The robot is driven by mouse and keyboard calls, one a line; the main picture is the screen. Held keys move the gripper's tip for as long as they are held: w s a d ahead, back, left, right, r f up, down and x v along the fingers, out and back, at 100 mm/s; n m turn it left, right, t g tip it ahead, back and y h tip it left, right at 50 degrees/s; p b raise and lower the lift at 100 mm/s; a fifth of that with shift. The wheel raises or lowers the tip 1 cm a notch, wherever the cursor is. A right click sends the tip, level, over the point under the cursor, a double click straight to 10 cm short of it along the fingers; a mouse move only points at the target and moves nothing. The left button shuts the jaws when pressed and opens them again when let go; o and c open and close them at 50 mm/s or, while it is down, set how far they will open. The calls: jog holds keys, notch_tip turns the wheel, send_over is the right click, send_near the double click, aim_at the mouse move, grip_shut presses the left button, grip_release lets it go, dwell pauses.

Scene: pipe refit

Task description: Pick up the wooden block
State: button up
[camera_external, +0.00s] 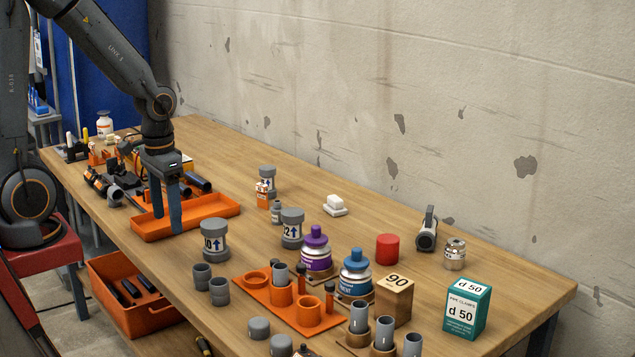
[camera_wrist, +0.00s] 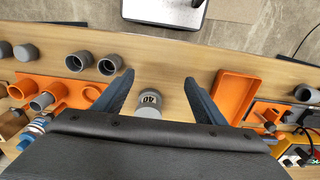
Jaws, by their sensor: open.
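The wooden block (camera_external: 395,300) is a light brown cube marked 90, standing upright on the right part of the workbench, behind small grey pipe pieces. My gripper (camera_external: 164,222) points down over the orange tray at the left part of the bench, far from the block. Its two fingers are apart with nothing held between them. In the wrist view my gripper (camera_wrist: 159,80) shows open above bare bench, with a grey-capped jar (camera_wrist: 149,103) seen below between the fingers. A brown shape at that view's left edge may be the block; I cannot tell.
An orange tray (camera_external: 152,229) lies below my gripper. An orange holder (camera_external: 248,291), purple-capped bottle (camera_external: 316,260) and blue-capped bottle (camera_external: 355,283) stand left of the block. A teal box (camera_external: 467,322) is to its right, a red cylinder (camera_external: 387,249) behind. The wall runs along the bench's back.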

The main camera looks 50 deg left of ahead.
jog(key=w+d+r+m+p, duration=0.1)
jog(key=w+d+r+m, duration=0.4)
jog(key=w, duration=0.5)
jog(key=m+p, duration=0.3)
jog(key=m, duration=0.5)
send_near(395, 282)
jog(key=a, duration=1.1)
jog(key=shift+a, duration=0.3)
jog(key=d+m, duration=0.1)
jog(key=d, duration=0.2)
jog(key=d+f+m, duration=0.1)
jog(key=d, duration=0.3)
jog(key=d+f+m, duration=0.1)
jog(key=d, duration=0.3)
jog(key=shift+w, duration=0.1)
jog(key=shift+m, duration=0.4)
jog(key=f, duration=0.5)
jog(key=shift+d+f, duration=0.25)
jog(key=shift+d, duration=0.1)
jog(key=shift+w+f+p, duration=0.1)
jog(key=shift+f+p, duration=1.55)
jog(key=shift+f, duration=2.1)
jog(key=c, duration=1.2)
